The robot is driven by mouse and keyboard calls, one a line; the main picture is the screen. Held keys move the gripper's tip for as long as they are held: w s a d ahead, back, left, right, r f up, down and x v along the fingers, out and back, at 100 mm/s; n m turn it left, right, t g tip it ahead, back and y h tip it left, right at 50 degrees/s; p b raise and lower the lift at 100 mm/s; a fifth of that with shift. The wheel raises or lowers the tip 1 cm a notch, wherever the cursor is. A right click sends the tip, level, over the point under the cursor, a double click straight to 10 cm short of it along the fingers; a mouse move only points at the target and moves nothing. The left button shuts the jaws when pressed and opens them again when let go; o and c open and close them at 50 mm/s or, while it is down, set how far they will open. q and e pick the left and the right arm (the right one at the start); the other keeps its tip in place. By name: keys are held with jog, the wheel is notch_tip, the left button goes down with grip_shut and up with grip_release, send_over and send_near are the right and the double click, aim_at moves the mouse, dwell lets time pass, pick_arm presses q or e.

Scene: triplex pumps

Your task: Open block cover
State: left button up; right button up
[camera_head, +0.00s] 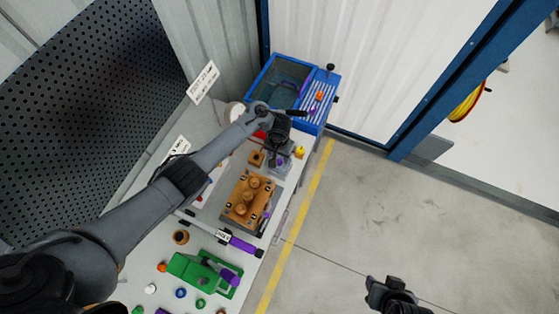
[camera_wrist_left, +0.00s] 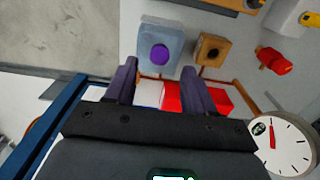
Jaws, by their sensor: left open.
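My left gripper (camera_head: 280,130) is above the far end of the workbench, beside the blue machine. In the left wrist view its two dark fingers (camera_wrist_left: 160,84) are apart with nothing held between them. A pale grey block with a purple round part (camera_wrist_left: 160,53) lies beyond the fingertips, apart from them; the grey block also shows in the head view (camera_head: 280,163). Beside it is a tan block with a dark hole (camera_wrist_left: 211,49). I cannot tell which part is the block cover. My right gripper (camera_head: 388,290) hangs over the floor, away from the bench; its jaw gap is unclear.
The blue machine (camera_head: 318,119) with a dark window stands at the bench's far end. A red-and-white object (camera_wrist_left: 174,97) and a dial gauge (camera_wrist_left: 284,146) are near my left gripper. A wooden fixture (camera_head: 257,190) and a green one (camera_head: 190,268) occupy the bench. The floor is clear.

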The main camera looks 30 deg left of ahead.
aim_at(279, 161)
pick_arm(q)
jog(key=shift+f+b, duration=0.6)
jog(key=shift+f, duration=1.7)
jog(key=shift+c, duration=0.2)
grip_shut()
